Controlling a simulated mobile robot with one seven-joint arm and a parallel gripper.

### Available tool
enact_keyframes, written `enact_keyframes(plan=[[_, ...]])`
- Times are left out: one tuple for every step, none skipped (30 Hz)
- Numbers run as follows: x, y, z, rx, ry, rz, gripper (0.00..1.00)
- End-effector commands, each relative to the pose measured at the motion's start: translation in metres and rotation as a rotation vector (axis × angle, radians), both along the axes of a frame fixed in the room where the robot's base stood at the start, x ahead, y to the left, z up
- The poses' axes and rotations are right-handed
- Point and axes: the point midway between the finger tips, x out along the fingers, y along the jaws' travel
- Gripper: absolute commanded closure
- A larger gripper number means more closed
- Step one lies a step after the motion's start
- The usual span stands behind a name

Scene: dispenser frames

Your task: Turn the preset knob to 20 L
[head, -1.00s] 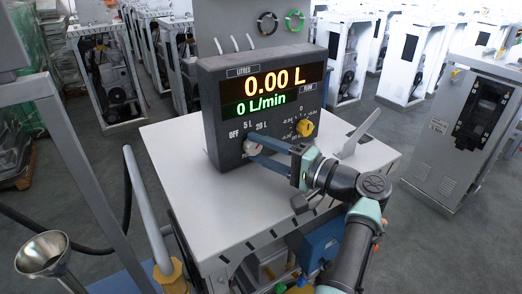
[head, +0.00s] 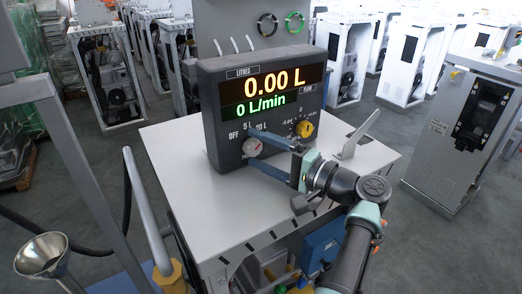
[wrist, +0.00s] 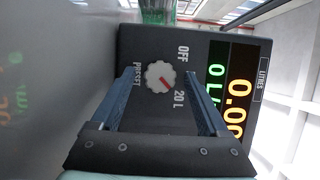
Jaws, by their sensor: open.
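The preset knob (head: 252,147) is a round white dial low on the left of the dark dispenser panel (head: 228,112). It also shows in the wrist view (wrist: 157,78), where its red pointer line aims toward the "20 L" label (wrist: 180,100). The "OFF" label (wrist: 183,53) is on the other side; the "5 L" mark shows in the head view (head: 248,125). My gripper (wrist: 161,74) is open, its two blue fingers on either side of the knob with a gap to it. The display (head: 271,83) reads 0.00 L and 0 L/min.
A yellow flow knob (head: 304,129) sits at the panel's right. A metal funnel (head: 41,256) is at lower left.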

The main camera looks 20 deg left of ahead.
Motion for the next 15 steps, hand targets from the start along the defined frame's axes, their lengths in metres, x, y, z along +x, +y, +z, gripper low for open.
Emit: enact_keyframes(plan=[[0.000,0.000,0.000,0.000,-0.001,0.000,0.22],[0.000,0.000,0.000,0.000,-0.001,0.000,0.22],[0.000,-0.001,0.000,0.000,-0.001,0.000,0.22],[0.000,-0.003,0.000,0.000,-0.001,-0.001,0.22],[-0.001,-0.005,-0.001,-0.001,-0.002,-0.001,0.22],[-0.002,-0.009,-0.001,-0.001,-0.002,-0.002,0.22],[-0.003,-0.013,-0.002,-0.001,-0.002,-0.002,0.22],[-0.004,-0.018,-0.002,0.000,-0.002,-0.004,0.22],[-0.006,-0.025,-0.003,-0.001,-0.002,-0.004,0.22],[-0.008,-0.031,-0.004,-0.001,-0.002,-0.004,0.22],[-0.009,-0.037,-0.004,-0.001,-0.003,-0.005,0.22],[-0.012,-0.046,-0.004,-0.001,-0.003,-0.004,0.22],[-0.014,-0.053,-0.004,-0.001,-0.002,-0.005,0.22],[-0.016,-0.060,-0.004,-0.001,-0.003,-0.005,0.22],[-0.018,-0.069,-0.004,-0.001,-0.003,-0.005,0.22]])
